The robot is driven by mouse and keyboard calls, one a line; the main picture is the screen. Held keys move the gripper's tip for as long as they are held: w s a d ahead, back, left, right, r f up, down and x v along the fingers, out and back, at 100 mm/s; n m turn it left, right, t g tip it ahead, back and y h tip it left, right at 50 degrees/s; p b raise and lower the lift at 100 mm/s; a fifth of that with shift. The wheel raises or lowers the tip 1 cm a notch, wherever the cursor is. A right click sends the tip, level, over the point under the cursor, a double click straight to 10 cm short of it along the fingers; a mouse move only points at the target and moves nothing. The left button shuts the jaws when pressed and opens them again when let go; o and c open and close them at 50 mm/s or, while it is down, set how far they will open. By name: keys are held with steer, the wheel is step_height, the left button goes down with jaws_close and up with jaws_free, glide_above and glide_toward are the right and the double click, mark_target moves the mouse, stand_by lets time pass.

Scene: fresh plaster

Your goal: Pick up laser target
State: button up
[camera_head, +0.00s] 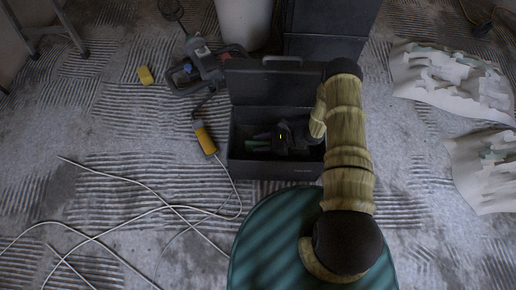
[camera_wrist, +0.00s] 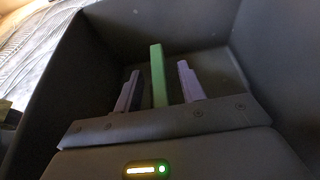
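The laser target (camera_wrist: 158,88) shows as a thin green upright plate inside the dark toolbox (camera_wrist: 105,30) in the wrist view. My gripper (camera_wrist: 158,71) is open, with one purple-grey finger on each side of the plate. A small gap shows between the plate and each finger. In the head view my gripper (camera_head: 282,138) is down inside the open toolbox (camera_head: 275,172). Green bits of the target (camera_head: 258,149) show to its left. The lower part of the plate is hidden behind my gripper's body.
The toolbox's raised lid (camera_head: 270,85) stands behind my gripper, and its walls are close around it. A yellow tool (camera_head: 204,137) with a cable lies left of the box. A power tool (camera_head: 200,65), a yellow block (camera_head: 145,75) and plaster-covered sheets (camera_head: 440,90) lie around.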

steer(key=shift+c, duration=0.4)
jaws_close()
step_height(320, 180, up, 10)
steer(key=p, duration=0.6)
